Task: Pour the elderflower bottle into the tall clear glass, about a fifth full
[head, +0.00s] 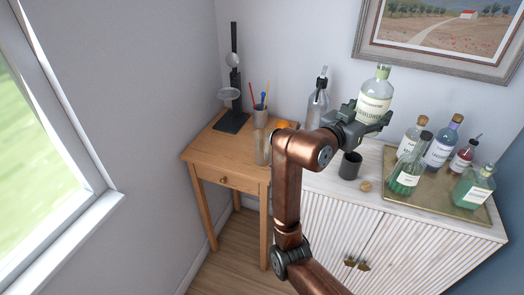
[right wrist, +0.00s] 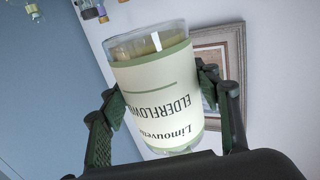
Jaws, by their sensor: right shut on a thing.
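The elderflower bottle (head: 374,98) is clear with a cream label and a short neck. It stands nearly upright in my right gripper (head: 366,118), held above the white cabinet. In the right wrist view the elderflower bottle (right wrist: 165,90) sits between both fingers, its lettering upside down. The tall clear glass (head: 262,148) stands on the wooden table, near its right front edge, left of my right arm's copper elbow. The bottle is well to the right of it and apart. I cannot make out any liquid in the glass. My left gripper is not in view.
On the cabinet are a dark cup (head: 350,165), a cork-like piece (head: 365,186), a bottle with a metal top (head: 317,103) and a brass tray (head: 445,197) with several bottles. A cup of stirrers (head: 261,117) and a black stand (head: 233,120) are on the table.

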